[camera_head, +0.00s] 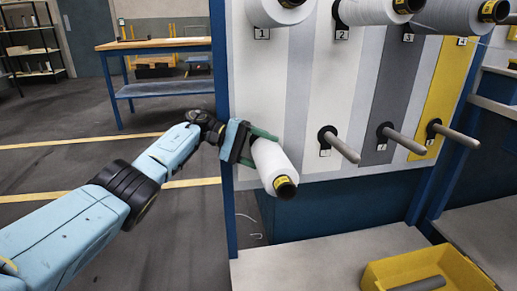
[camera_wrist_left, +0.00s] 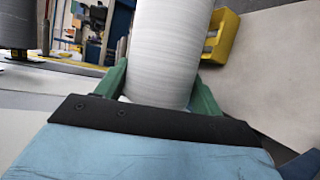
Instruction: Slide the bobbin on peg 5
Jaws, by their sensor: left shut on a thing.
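A white bobbin (camera_head: 271,163) with a black and yellow end faces out from the lower left of the loom panel. My left gripper (camera_head: 250,145) is shut on it, with green fingers on either side. In the left wrist view the bobbin (camera_wrist_left: 165,55) stands between the two fingers (camera_wrist_left: 160,90). Peg 5 is not visible; the bobbin and gripper cover the lower-left place of the panel. I cannot tell whether the bobbin is around a peg. My right gripper is not in view.
Three bare pegs (camera_head: 345,149) stick out to the right in the lower row. White bobbins (camera_head: 370,11) fill pegs along the upper row. A blue post (camera_head: 222,100) stands close beside my left gripper. A yellow bin (camera_head: 445,265) sits on the ledge below.

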